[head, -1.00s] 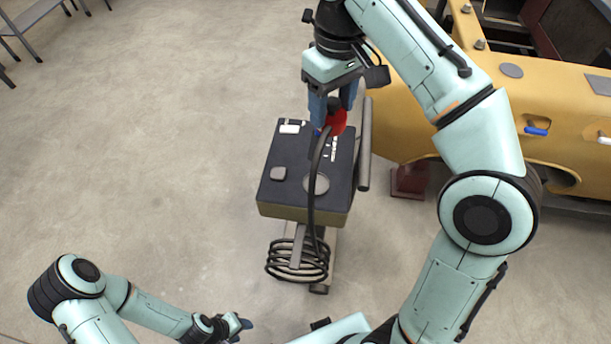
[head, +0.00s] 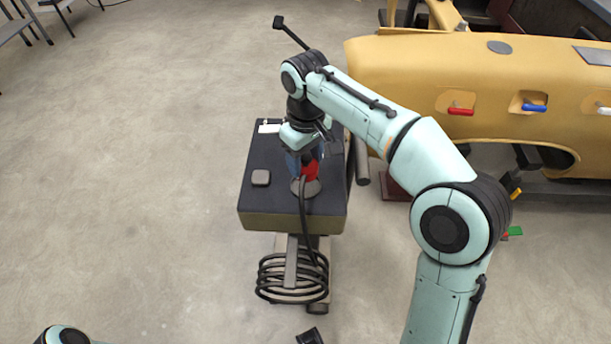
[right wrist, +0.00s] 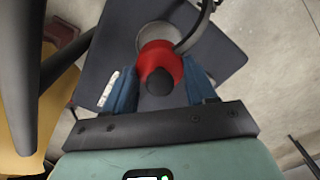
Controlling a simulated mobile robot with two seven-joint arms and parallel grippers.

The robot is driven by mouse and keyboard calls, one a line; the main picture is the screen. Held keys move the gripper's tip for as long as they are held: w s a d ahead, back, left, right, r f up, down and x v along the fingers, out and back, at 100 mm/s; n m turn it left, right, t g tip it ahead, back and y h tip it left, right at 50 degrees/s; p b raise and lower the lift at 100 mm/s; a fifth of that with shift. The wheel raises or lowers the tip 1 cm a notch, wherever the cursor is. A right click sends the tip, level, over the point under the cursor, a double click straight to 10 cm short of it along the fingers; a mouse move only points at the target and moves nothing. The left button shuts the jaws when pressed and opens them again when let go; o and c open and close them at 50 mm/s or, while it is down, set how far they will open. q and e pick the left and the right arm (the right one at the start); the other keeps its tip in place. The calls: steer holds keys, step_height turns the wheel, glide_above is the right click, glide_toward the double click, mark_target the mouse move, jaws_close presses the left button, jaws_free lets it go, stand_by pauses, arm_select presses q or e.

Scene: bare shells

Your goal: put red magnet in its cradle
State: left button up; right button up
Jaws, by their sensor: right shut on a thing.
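The red magnet (head: 312,172), with a black knob and a black cable, is at the round grey cradle (head: 298,187) on top of the dark cart (head: 262,205). My right gripper (head: 302,163) is shut on the magnet from above. In the right wrist view the blue fingers (right wrist: 161,82) sit on both sides of the red magnet (right wrist: 172,60), and part of the grey cradle (right wrist: 156,33) shows beyond it. I cannot tell whether the magnet touches the cradle. My left gripper is out of view.
A coil of black cable (head: 268,290) hangs at the cart's near end. A yellow car shell (head: 400,62) stands at the right.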

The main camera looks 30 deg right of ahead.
mark_target(306, 173)
steer(key=shift+f+b, duration=0.55)
steer(key=shift+f, duration=1.9)
steer(key=shift+f, duration=0.1)
steer(key=shift+f, duration=0.1)
steer(key=o, duration=1.3)
step_height(306, 173, up, 12)
steer(key=p, duration=0.3)
steer(key=shift+r+p, duration=0.2)
steer(key=shift+p, duration=0.1)
